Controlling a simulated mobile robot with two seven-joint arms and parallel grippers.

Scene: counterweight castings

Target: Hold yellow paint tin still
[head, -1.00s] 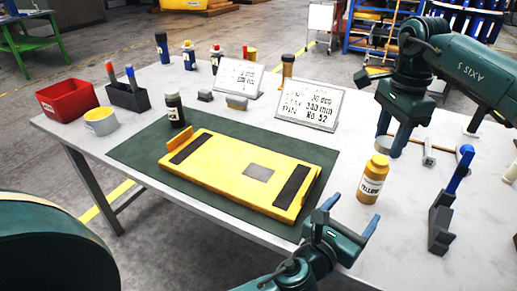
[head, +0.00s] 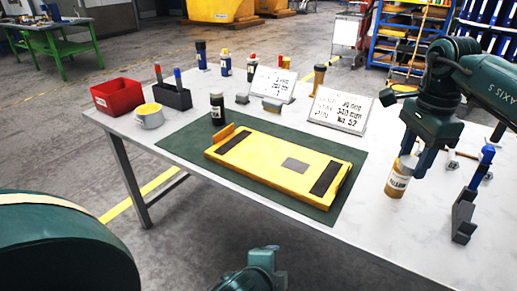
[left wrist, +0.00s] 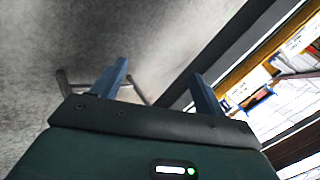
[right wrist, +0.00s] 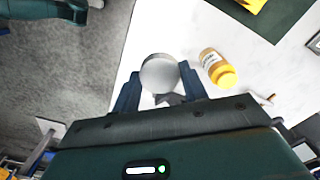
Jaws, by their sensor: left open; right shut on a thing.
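The yellow paint tin (head: 397,184) stands upright on the table's right part, just below my right gripper in the head view. In the right wrist view the tin (right wrist: 213,64), with its yellow lid and pale label, shows beside the right fingers, not between them. My right gripper (head: 412,160) is shut on a pale grey round thing (right wrist: 159,72), which seems to overlap the tin's top in the head view; whether they touch I cannot tell. My left gripper (left wrist: 158,85) is open and empty, off the table's front edge over the floor.
A yellow casting (head: 265,160) lies on a green mat (head: 190,147). A dark stand with a blue-handled tool (head: 465,214) is right of the tin.

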